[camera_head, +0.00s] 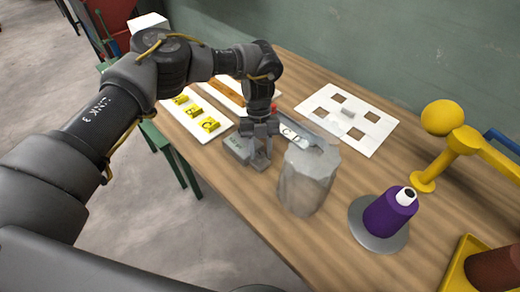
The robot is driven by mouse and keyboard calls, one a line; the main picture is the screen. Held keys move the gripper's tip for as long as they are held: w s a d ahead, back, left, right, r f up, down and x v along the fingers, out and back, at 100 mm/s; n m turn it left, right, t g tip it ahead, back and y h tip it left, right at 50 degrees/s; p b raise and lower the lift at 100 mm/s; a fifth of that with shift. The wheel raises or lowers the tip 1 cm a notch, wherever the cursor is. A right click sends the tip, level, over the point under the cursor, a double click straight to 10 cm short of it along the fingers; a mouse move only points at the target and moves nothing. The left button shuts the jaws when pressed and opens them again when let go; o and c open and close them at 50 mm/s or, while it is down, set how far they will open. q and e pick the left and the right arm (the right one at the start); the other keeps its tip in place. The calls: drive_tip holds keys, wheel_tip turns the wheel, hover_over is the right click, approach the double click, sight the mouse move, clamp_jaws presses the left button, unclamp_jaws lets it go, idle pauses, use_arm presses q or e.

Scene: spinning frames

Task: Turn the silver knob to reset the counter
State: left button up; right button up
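My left gripper (260,158) points down at a grey box-like device (237,148) on the wooden table. Its fingertips are at the right side of that device; whether they touch it, and whether they are open or shut, is too small to tell. No silver knob can be made out for certain; the gripper covers part of this spot. A large silver-grey faceted cylinder (308,182) stands just right of the gripper. A grey tray-like piece with letters (300,133) lies behind it. My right gripper is not in view.
A white board with yellow pieces (203,122) lies left of the gripper. A white plate with square holes (365,132) lies behind. A purple spool (388,212) on a grey disc, a yellow stand (450,150) and a yellow tray (452,277) are right. A green wall bounds the back.

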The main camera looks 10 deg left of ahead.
use_arm(q)
drive_tip(key=shift+o, duration=1.3)
